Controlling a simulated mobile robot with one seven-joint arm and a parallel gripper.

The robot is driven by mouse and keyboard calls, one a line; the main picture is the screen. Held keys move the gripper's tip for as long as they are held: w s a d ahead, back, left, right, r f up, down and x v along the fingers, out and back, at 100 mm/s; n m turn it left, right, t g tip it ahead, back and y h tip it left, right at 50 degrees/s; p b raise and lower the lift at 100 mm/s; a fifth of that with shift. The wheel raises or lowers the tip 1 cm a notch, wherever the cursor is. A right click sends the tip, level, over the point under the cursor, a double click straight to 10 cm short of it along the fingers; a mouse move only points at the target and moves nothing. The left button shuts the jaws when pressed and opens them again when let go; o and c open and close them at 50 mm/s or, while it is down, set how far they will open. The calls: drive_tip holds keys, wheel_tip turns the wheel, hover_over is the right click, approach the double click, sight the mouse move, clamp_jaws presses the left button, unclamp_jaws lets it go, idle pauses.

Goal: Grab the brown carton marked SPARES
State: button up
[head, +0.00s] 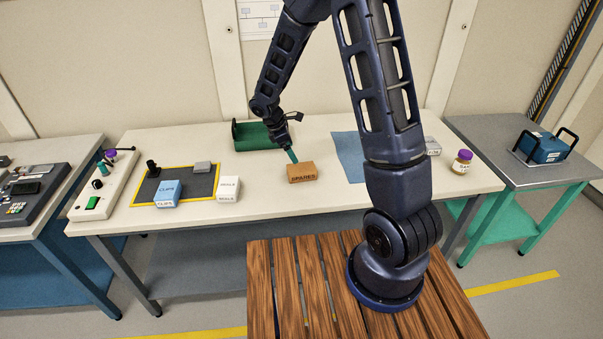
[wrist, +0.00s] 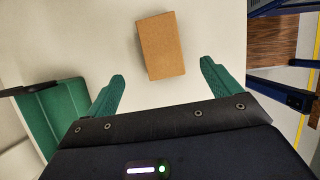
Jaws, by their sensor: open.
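My gripper (head: 292,156) comes down just behind the carton in the head view, with one green finger showing. In the wrist view my gripper (wrist: 162,82) has its two green fingers spread wide with nothing between them. Whether the fingertips are level with the carton's height I cannot tell.
A green open bin (head: 250,136) stands behind the carton, and shows beside the left finger in the wrist view. A white SEALS box (head: 229,189) and blue CLIPS box (head: 167,193) stand left. A blue mat (head: 349,155) lies right. A jar (head: 462,162) stands near the right edge.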

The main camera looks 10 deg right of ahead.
sight(301, 168)
drive_tip(key=x, duration=0.5)
drive_tip(key=shift+f, duration=0.35)
drive_tip(key=x, duration=0.4)
drive_tip(key=shift+s+d, duration=0.15)
drive_tip(key=shift+d+f, duration=0.25)
drive_tip(key=shift+f, duration=0.35)
drive_tip(key=shift+f, duration=0.25)
drive_tip(key=c, duration=1.3)
drive_tip(key=shift+o, duration=0.2)
drive_tip(key=shift+r, duration=0.1)
